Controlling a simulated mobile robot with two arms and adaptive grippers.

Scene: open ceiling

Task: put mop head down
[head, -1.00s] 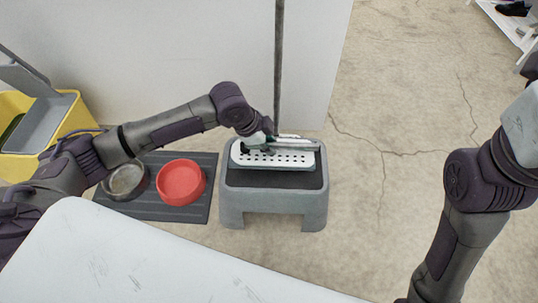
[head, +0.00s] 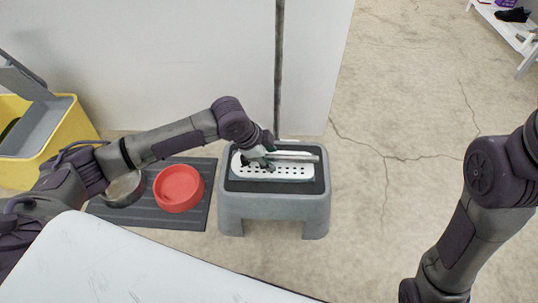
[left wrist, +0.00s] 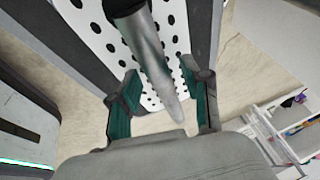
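The mop head (head: 303,168) is a white perforated plate with a grey tapered stub on top. It lies flat on the dark top of a grey step stool (head: 275,207). In the left wrist view the mop head (left wrist: 92,22) is close, and its stub runs between my fingers. My left gripper (head: 266,160) is at the mop head's left half. In the left wrist view its green-padded fingers (left wrist: 163,102) stand apart, with gaps on both sides of the stub. My right arm shows at the right edge, but its gripper is out of view.
A tall thin pole (head: 279,70) stands behind the stool by the white wall panel. A red bowl (head: 178,189) and a metal bowl (head: 122,190) sit on a grey mat (head: 190,221). A yellow bin (head: 66,132) is at left. A white table (head: 130,265) is in front. Floor at right is clear.

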